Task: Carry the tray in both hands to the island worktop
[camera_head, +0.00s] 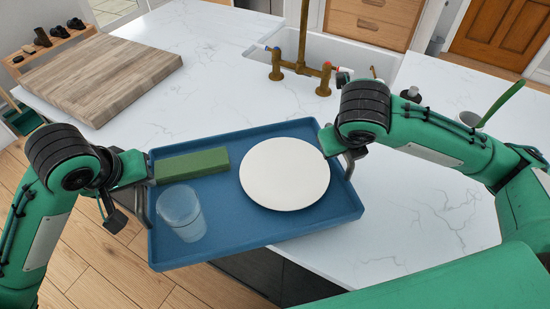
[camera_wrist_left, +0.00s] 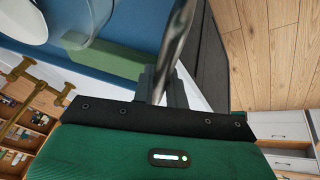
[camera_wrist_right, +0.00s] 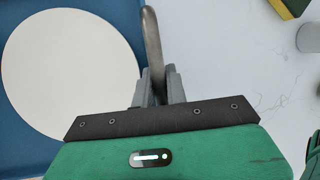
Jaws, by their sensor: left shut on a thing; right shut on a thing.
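The blue tray (camera_head: 225,222) is held level between my two grippers, over the front edge of the white island worktop (camera_head: 430,230). It carries a white plate (camera_head: 284,173), a clear glass (camera_head: 181,213) and a green block (camera_head: 191,165). My left gripper (camera_head: 143,195) is shut on the tray's left metal handle, which shows in the left wrist view (camera_wrist_left: 178,40). My right gripper (camera_head: 340,150) is shut on the right handle, seen in the right wrist view (camera_wrist_right: 152,45). I cannot tell whether the tray touches the worktop.
A wooden board (camera_head: 100,75) lies at the worktop's left. A sink (camera_head: 330,55) with a brass tap (camera_head: 301,65) is behind the tray. A cup (camera_head: 470,119) stands at the right. Bare worktop lies between board and sink. Wooden floor (camera_head: 90,265) shows at lower left.

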